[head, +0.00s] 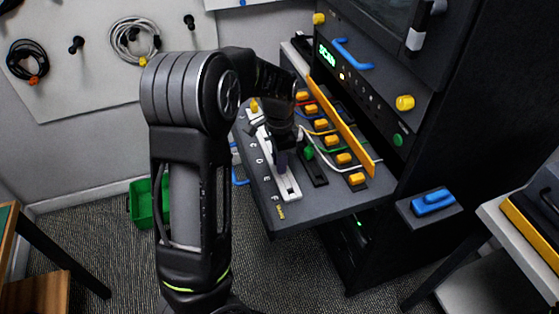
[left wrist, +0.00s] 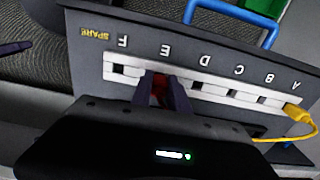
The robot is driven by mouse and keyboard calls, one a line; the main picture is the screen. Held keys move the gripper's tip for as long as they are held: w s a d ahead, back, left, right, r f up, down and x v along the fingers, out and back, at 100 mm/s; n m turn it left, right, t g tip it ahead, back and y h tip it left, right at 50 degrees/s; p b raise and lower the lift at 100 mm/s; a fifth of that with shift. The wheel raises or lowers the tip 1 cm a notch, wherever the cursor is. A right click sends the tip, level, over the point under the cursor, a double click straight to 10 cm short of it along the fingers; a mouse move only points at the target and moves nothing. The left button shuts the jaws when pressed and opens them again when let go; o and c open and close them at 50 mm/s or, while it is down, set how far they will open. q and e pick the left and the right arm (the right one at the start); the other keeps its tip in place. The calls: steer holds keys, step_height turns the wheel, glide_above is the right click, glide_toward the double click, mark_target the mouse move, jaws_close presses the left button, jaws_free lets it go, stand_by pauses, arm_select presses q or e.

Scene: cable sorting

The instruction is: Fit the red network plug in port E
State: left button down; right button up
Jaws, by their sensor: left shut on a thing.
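My left gripper (left wrist: 163,92) is shut on the red network plug (left wrist: 160,88), which shows as a small red patch between the dark fingers in the left wrist view. The fingers are at the white port strip (left wrist: 210,87), just beside the letter E (left wrist: 166,50). Whether the plug is seated in port E cannot be told, as the fingers cover that port. In the head view my left gripper (head: 281,157) is over the strip (head: 291,187), and the plug is hidden. Port F (left wrist: 118,69) looks empty. My right gripper is not in view.
A yellow plug (left wrist: 292,110) sits at port A. Several orange blocks (head: 344,158) with coloured cables line the shelf behind the strip, before an orange bar (head: 345,132). A green plug (head: 309,153) lies near my gripper. A green bin (head: 148,204) stands on the floor.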

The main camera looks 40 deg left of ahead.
arm_select(q)
steer(key=shift+f, duration=0.4)
stand_by(0.6)
steer(key=c, duration=1.2)
jaws_free()
steer(key=shift+o, duration=0.5)
steer(key=o, duration=0.4)
steer(key=shift+r+p, duration=2.4)
steer(key=shift+r, duration=1.1)
